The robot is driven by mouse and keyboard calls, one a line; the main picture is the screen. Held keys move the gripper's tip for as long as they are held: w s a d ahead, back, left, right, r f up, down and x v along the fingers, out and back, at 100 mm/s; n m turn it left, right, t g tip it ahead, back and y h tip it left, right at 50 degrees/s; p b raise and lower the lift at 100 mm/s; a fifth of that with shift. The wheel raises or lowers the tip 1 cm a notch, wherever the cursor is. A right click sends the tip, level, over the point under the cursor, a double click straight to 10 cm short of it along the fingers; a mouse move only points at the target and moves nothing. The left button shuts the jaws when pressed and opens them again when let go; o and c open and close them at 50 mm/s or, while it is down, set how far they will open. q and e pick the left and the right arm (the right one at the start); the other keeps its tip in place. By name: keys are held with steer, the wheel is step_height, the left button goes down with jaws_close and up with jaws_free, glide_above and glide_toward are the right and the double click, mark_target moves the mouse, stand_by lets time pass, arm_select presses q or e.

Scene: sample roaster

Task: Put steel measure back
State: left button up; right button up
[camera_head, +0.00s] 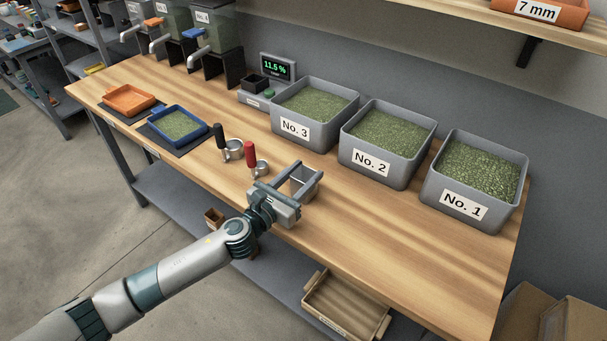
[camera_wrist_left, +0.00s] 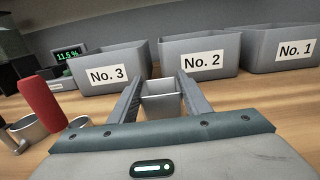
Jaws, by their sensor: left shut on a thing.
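The steel measure, a small grey square cup (camera_head: 299,185), is held between the fingers of my left gripper (camera_head: 306,172) above the front part of the wooden bench. It also shows in the left wrist view (camera_wrist_left: 162,103), with a finger against each side. The gripper points toward the bins, with the No. 3 (camera_head: 312,112) and No. 2 (camera_head: 386,141) bins behind it. My right gripper is not in view.
A red-handled cup (camera_head: 257,167) and a black-handled cup (camera_head: 230,147) stand just left of the gripper. The No. 1 bin (camera_head: 473,178), a display (camera_head: 277,68), a blue tray (camera_head: 180,125) and an orange tray (camera_head: 128,98) are on the bench. The right front is clear.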

arm_select(q)
steer(key=shift+f, duration=0.1)
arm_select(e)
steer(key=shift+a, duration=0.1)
arm_select(q)
steer(key=o, duration=1.2)
steer(key=shift+o, duration=0.2)
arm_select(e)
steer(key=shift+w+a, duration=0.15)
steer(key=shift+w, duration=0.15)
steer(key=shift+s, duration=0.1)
